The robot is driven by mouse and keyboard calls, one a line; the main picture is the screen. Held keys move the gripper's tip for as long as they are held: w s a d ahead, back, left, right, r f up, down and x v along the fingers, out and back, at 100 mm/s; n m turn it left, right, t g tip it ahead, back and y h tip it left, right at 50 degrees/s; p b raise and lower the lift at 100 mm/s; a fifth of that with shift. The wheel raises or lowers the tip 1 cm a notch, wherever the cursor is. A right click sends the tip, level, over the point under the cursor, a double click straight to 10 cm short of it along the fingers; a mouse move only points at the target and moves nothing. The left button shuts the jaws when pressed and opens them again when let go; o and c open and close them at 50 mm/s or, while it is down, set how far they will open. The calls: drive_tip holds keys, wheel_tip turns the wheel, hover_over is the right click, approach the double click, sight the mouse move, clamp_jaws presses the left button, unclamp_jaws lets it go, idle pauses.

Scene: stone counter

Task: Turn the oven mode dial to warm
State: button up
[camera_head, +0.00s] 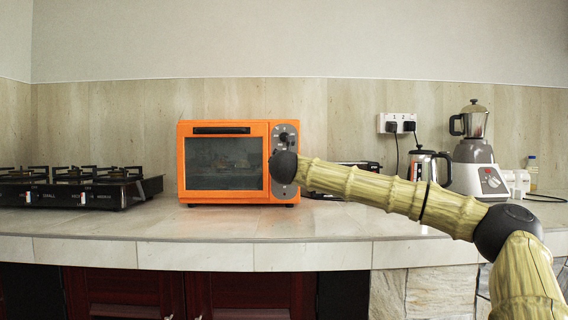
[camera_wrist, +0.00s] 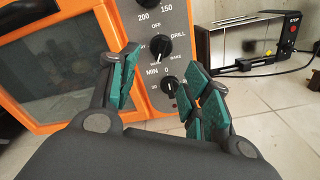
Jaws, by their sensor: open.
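The orange oven (camera_head: 187,160) stands on the counter with its door shut; its grey control panel is on the right side. In the wrist view, the mode dial (camera_wrist: 160,46) is a black knob among the labels OFF, GRILL and BAKE. In the head view my arm hides the lower dials and the gripper.
A toaster (camera_wrist: 240,45) stands on the counter right of the oven. A gas stove (camera_head: 75,187) is at left. The counter before the oven is clear.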

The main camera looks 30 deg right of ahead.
drive_tip(key=shift+v, duration=2.25)
